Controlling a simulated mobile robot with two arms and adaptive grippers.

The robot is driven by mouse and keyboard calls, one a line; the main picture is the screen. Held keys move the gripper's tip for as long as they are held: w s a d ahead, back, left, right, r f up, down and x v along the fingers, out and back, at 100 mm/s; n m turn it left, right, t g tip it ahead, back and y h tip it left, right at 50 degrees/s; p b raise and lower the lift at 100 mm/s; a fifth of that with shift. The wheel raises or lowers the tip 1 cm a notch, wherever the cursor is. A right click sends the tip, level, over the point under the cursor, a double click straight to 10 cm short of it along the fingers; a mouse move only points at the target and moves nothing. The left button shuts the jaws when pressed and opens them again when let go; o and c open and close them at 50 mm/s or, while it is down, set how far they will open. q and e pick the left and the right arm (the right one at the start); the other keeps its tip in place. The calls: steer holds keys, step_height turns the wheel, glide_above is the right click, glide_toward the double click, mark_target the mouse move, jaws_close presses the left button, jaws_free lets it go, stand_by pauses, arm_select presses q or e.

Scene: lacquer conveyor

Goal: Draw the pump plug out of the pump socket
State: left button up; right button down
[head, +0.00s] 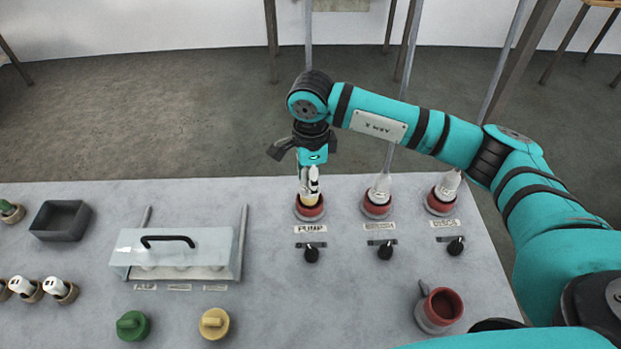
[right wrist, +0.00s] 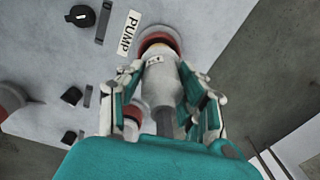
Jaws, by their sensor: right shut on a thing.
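The pump plug (right wrist: 160,88) is a pale grey-white body with a dark cable end, between the fingers of my right gripper (right wrist: 169,95). The red pump socket (right wrist: 156,33) is at the plug's far end, beside the "PUMP" label (right wrist: 130,33). In the head view my right gripper (head: 309,185) points down over the pump socket (head: 310,213), shut on the plug. The fingers hide most of the plug there. The plug's end is at the socket's mouth; I cannot tell how deep it sits. My left gripper is not in view.
Two more white plugs (head: 379,188) (head: 446,186) stand in red sockets to the right. Black knobs (head: 311,254) sit before the sockets. A handled clear cover (head: 178,253) and a dark tray (head: 61,220) are left.

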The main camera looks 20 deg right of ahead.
steer(key=shift+r+p, duration=0.7)
steer(key=shift+r, duration=0.95)
steer(key=shift+r+p, duration=0.7)
steer(key=shift+r, duration=0.8)
